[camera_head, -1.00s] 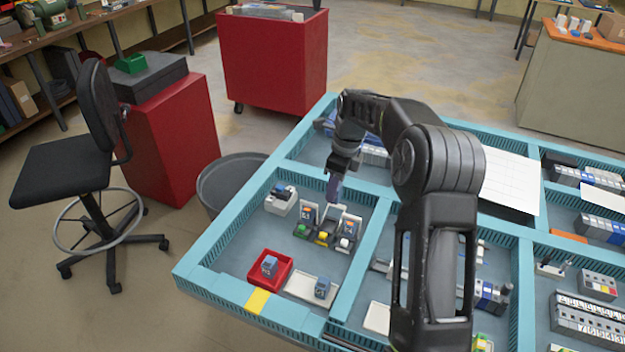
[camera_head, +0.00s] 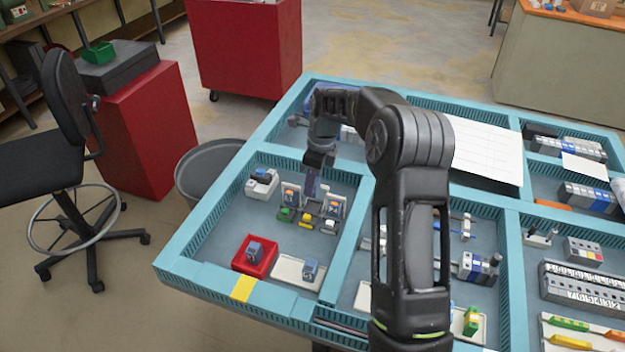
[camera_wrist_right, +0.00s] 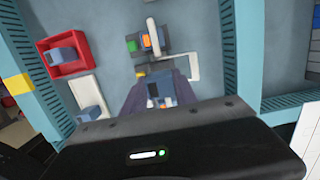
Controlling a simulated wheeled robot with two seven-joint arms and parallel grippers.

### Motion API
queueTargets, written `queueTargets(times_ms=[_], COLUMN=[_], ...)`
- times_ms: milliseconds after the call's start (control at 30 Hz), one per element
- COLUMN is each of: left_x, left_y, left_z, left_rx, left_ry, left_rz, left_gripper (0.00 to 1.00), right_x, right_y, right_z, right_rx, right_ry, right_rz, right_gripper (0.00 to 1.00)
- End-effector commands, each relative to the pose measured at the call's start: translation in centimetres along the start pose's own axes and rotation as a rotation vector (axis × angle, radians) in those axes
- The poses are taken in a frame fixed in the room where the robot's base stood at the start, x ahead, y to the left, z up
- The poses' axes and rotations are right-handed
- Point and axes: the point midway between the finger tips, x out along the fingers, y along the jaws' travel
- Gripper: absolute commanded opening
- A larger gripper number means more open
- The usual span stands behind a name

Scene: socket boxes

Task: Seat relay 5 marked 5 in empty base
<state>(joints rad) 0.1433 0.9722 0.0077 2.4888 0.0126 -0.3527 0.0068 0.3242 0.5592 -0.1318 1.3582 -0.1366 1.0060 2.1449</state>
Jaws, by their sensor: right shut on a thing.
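My right gripper (camera_head: 312,182) is shut on a blue relay (camera_wrist_right: 161,91), which shows between the fingers in the right wrist view. Gripper and relay are low over the middle of a row of bases in the left compartment. The left base, with a green front (camera_head: 286,214), holds a relay with an orange top (camera_head: 291,195). The right base, with a white front (camera_head: 328,226), also holds a relay (camera_head: 333,210). The middle base has a yellow front (camera_head: 304,219); the gripper partly hides it, so I cannot tell whether the held relay touches it. The number 5 is not readable. My left gripper is out of view.
A red tray (camera_head: 240,266) with a blue relay and a white tray (camera_head: 289,271) with another relay lie in front of the bases. A pale block (camera_head: 262,184) stands behind left. Teal dividers (camera_head: 352,240) wall the compartment. Its left floor is clear.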

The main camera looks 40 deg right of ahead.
Motion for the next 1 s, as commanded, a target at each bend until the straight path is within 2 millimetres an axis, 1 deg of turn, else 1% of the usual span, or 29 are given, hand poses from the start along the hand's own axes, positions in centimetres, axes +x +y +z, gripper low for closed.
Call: queueTargets(times_ms=[33, 333, 400, 1000], left_x=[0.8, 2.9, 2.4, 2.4], left_y=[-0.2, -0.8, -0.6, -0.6], left_z=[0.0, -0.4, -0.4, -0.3], left_rx=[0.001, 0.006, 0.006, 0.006], left_ry=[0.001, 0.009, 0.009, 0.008], left_rz=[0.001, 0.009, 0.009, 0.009], left_gripper=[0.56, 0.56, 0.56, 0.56], right_x=[1.0, 4.4, 3.8, 4.0], right_y=[0.0, 0.0, 0.0, 0.0], right_z=[-0.2, -0.7, -0.6, -0.5], right_rx=[0.000, 0.000, 0.000, 0.000], right_ry=[0.000, 0.001, 0.000, 0.001], right_rz=[0.001, 0.001, 0.000, 0.000], right_gripper=[0.00, 0.00, 0.00, 0.00])
